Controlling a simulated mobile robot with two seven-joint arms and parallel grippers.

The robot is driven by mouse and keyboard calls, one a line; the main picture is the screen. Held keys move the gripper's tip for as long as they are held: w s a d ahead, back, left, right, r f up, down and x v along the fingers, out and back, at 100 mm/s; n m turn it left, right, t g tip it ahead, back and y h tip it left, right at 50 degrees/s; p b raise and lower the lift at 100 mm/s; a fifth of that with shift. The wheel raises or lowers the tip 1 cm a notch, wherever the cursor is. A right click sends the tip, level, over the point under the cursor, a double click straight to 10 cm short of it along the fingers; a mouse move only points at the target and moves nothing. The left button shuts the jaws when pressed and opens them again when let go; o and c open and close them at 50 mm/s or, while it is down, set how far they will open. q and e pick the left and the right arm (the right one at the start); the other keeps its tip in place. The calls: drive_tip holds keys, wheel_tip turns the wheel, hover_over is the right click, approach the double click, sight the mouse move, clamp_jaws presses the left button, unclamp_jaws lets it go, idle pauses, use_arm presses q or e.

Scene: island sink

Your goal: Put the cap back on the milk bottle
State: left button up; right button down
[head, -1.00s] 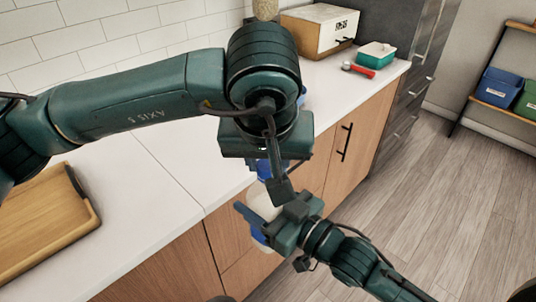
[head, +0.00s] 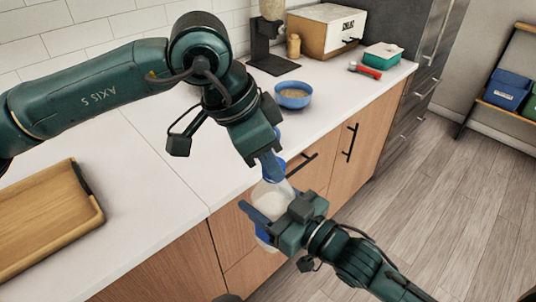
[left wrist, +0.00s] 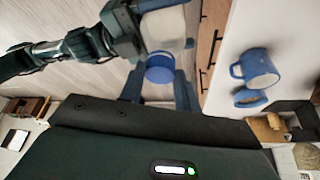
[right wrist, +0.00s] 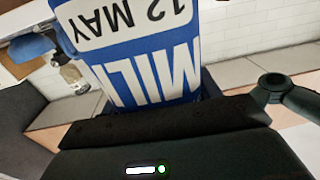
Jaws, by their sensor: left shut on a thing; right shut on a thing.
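The milk bottle (head: 268,200) is held over the floor in front of the counter. My right gripper (head: 272,222) is shut on its body. The blue and white label of the bottle (right wrist: 150,60) fills the top of the right wrist view. My left gripper (head: 272,168) is above the bottle, coming from the upper left. In the left wrist view the blue cap (left wrist: 160,68) sits between the fingers of my left gripper (left wrist: 160,90), shut on it. The cap lines up with the bottle (left wrist: 165,30); I cannot tell whether it is seated on the neck.
A wooden tray (head: 45,225) lies on the counter at left. A blue bowl (head: 293,95), a black stand (head: 268,55), a wooden box (head: 325,32) and a teal container (head: 383,55) stand farther back. A blue mug (left wrist: 255,67) shows in the left wrist view. The floor at right is clear.

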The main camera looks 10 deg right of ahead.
use_arm(q)
drive_tip(key=o, duration=0.9)
drive_tip(key=shift+r, duration=2.25)
drive_tip(key=shift+c, duration=0.2)
